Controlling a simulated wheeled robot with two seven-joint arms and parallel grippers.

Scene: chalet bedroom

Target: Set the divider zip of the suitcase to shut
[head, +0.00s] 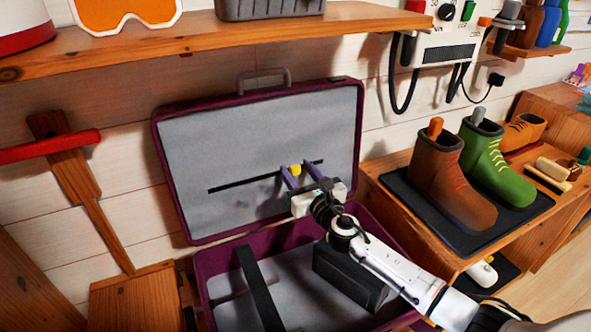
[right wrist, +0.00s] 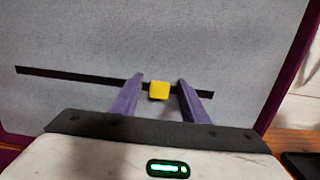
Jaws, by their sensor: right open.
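The purple suitcase (head: 158,160) stands open, its lid upright against the wall. The grey divider panel (head: 240,140) in the lid carries a dark zip track (head: 235,185) running sideways. It also shows in the right wrist view as a dark strip (right wrist: 60,76). A yellow zip pull (head: 296,169) sits toward the right part of the track. My right gripper (right wrist: 160,90) is open, with its purple fingers on either side of the yellow pull (right wrist: 159,89). A gap shows between the pull and each finger. My left gripper is not in view.
A black divider bar (head: 258,290) and a dark box (head: 350,278) are in the suitcase base. A wooden shelf (head: 210,50) runs above the lid. A bench with boots on a dark tray (head: 400,190) stands to the right.

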